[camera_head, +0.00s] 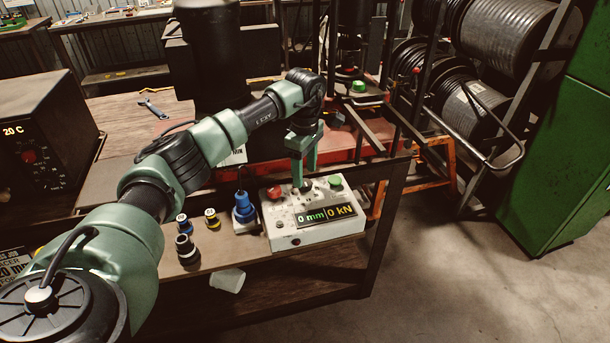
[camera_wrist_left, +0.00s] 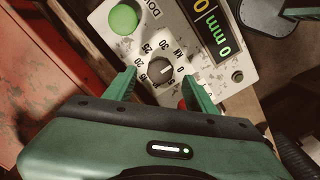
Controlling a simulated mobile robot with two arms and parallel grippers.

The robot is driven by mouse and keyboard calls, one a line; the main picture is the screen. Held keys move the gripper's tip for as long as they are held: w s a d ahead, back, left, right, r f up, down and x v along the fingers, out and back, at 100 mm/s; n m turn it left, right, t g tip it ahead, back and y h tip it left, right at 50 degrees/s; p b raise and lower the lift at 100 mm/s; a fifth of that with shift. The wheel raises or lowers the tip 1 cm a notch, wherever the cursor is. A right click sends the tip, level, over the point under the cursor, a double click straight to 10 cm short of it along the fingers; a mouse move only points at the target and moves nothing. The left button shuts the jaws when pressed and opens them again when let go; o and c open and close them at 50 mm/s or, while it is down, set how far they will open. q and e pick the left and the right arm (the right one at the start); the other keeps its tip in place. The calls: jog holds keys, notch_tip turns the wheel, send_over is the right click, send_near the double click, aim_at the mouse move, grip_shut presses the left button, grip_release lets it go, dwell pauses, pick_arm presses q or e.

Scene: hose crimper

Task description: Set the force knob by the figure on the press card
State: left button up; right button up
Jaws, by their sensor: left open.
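The white control box (camera_head: 290,238) stands on the bench's front corner, with a display (camera_head: 325,213) reading 0 mm and 0 kN. Its dark force knob (camera_wrist_left: 160,67) sits in a ring of figures; its white mark points to the right in the wrist view, near the 0. My left gripper (camera_head: 304,178) points down over the box. In the wrist view my left gripper (camera_wrist_left: 160,76) is open, one finger on each side of the knob; contact cannot be told. A pale card (camera_head: 235,157) behind my arm is mostly hidden, its figure unreadable. My right gripper is out of view.
On the box are a red button (camera_head: 274,193) and a green button (camera_head: 336,181). A blue fitting (camera_head: 244,209) stands close to its left, with several small dies farther left. A white cup (camera_head: 229,280) lies on the lower shelf. Floor to the right is clear.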

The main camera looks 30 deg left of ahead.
aim_at(305, 187)
pick_arm(q)
jog(key=shift+f, duration=1.45)
grip_shut()
